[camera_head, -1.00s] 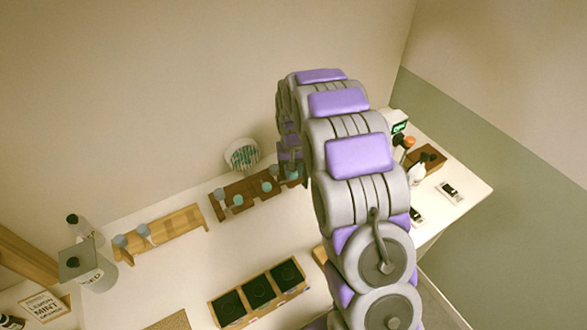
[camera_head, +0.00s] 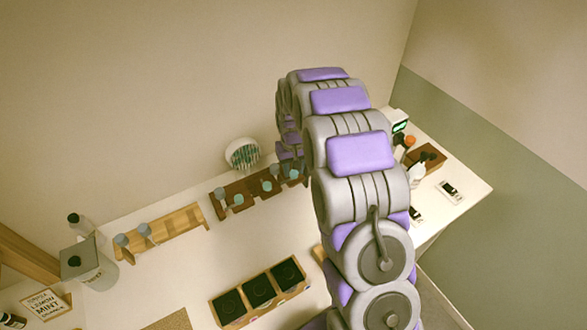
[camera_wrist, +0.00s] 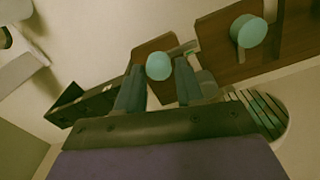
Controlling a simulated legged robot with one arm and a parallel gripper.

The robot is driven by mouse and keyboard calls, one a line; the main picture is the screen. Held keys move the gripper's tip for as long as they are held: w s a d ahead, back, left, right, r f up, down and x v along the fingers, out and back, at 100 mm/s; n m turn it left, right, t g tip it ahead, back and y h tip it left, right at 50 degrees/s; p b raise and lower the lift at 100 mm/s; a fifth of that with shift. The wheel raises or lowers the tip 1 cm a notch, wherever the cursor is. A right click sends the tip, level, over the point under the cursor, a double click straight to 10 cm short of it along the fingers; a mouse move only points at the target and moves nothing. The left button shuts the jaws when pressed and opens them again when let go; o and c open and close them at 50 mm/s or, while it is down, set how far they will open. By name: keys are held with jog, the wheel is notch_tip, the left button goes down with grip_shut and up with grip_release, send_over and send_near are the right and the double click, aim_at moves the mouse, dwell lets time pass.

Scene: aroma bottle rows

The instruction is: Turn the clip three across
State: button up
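A dark brown wooden rack (camera_head: 228,200) stands along the wall and carries several small round blue-green heads, which I take to be the clips. In the wrist view one blue-green head (camera_wrist: 159,66) lies between the tips of my gripper (camera_wrist: 160,72). The two fingers look apart, one on each side of it; I cannot tell whether they touch it. A second blue-green head (camera_wrist: 248,31) shows to the right, clear of the fingers. In the head view my arm hides the rack's right end, and the fingers cannot be made out.
A light wooden rack (camera_head: 180,226) with two grey-blue heads stands to the left. A white round ribbed device (camera_head: 243,154) is behind the dark rack. A tray with three black squares (camera_head: 231,307) lies in front. Bottles stand far left; open table lies between.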

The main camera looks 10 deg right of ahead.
aim_at(293, 171)
jog(key=shift+o, duration=1.4)
jog(key=shift+s, duration=0.15)
notch_tip(293, 171, up, 17)
jog(key=shift+p, duration=0.45)
jog(key=shift+r, duration=0.1)
jog(key=s+f+g+b, duration=0.1)
jog(key=s+f+b, duration=0.1)
jog(key=s, duration=1.9)
jog(key=s+f+g+b, duration=0.1)
jog(key=s+f+b, duration=0.2)
jog(key=s, duration=1.8)
jog(key=shift+s+m+b, duration=0.15)
jog(key=shift+m+b, duration=0.25)
jog(key=shift+b, duration=0.35)
